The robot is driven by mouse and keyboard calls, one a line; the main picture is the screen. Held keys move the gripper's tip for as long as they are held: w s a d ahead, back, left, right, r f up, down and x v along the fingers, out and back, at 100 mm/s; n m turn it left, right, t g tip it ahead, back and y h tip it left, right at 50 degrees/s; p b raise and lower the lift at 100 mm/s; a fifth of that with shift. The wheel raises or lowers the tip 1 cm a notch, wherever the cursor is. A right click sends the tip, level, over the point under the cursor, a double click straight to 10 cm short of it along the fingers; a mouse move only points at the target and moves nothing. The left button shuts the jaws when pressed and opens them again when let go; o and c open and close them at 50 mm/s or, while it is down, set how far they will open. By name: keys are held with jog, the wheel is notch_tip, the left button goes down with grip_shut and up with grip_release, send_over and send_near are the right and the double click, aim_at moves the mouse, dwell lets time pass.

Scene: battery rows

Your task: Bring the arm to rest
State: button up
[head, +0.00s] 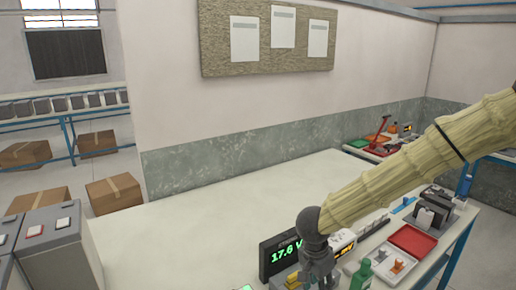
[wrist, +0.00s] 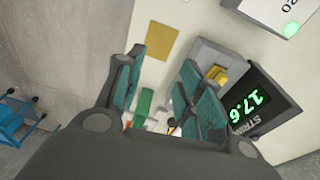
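My gripper (head: 318,268) hangs at the end of my sleeved arm, low at the front of the long pale bench (head: 200,215), in front of a black display (head: 281,254) with green digits. In the wrist view my gripper (wrist: 166,82) has its two teal-padded fingers well apart, with nothing held between them. The display (wrist: 257,106) shows there just right of the right finger and reads 17.6. A grey holder with a yellow part (wrist: 217,75) sits beside that finger. In the head view the arm hides part of the bench behind it.
A red tray (head: 412,241), a green bottle (head: 362,275) and a dark rack (head: 437,207) crowd the bench's right front. A tray with red and green items (head: 372,148) stands farther back. The bench's left and middle are clear. Grey boxes (head: 50,240) stand at left.

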jog(key=s+d+f+n+t, duration=0.1)
jog(key=s+d+f+n, duration=0.1)
jog(key=s+f, duration=0.35)
jog(key=s+d+f+n+h, duration=0.1)
jog(key=s+d+f+n, duration=0.1)
jog(key=f, duration=0.7)
jog(key=s+d+f+n+t, duration=0.1)
jog(key=s+d+f, duration=0.25)
jog(key=f, duration=0.35)
jog(key=s+a+f+n+g+y, duration=0.1)
jog(key=s+f+n, duration=0.25)
jog(key=s, duration=0.65)
jog(key=s+f+n+g+y, duration=0.15)
jog(key=s+f, duration=0.35)
jog(key=s, duration=0.5)
notch_tip(320, 180, down, 10)
jog(key=s+b, duration=0.1)
jog(key=b, duration=0.9)
jog(key=shift+a+r, duration=0.15)
jog(key=shift+r, duration=0.05)
jog(key=shift+c, duration=0.3)
